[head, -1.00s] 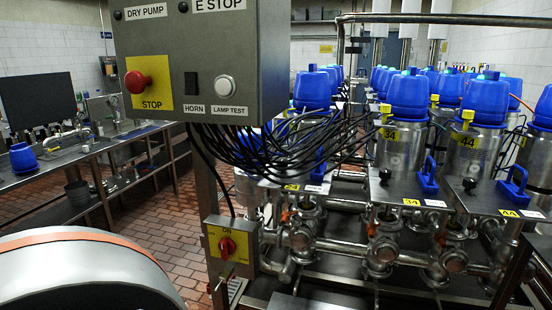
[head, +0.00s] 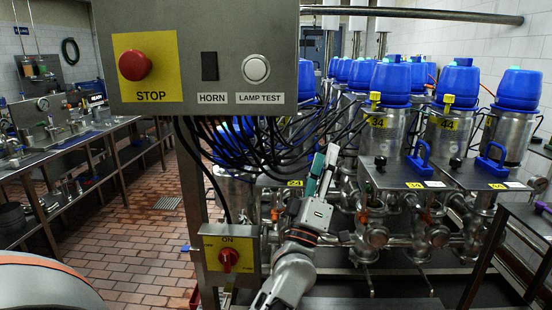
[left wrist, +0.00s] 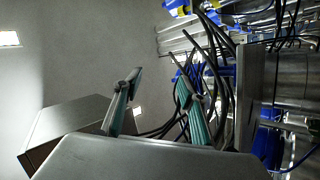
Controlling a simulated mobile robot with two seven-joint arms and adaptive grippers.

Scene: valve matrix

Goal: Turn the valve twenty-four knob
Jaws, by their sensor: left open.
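A yellow label 24 (head: 295,183) marks a plate behind the hanging cables. The valve at that plate has a blue cap (head: 236,131), partly covered by the cables and the control box. I cannot make out its knob, as my left gripper and the cables cover much of that spot. My left gripper (head: 322,162) points upward in front of the plate, just right of the label, with its two teal-padded fingers apart and empty. In the left wrist view, the open fingers (left wrist: 158,80) have black cables beyond them and nothing between them. My right gripper is not in view.
A grey control box (head: 205,45) with a red stop button (head: 135,65) hangs at upper left, trailing black cables (head: 255,150). A red rotary switch (head: 229,258) sits below. Valves 34 (head: 388,135) and 44 (head: 447,135) stand right.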

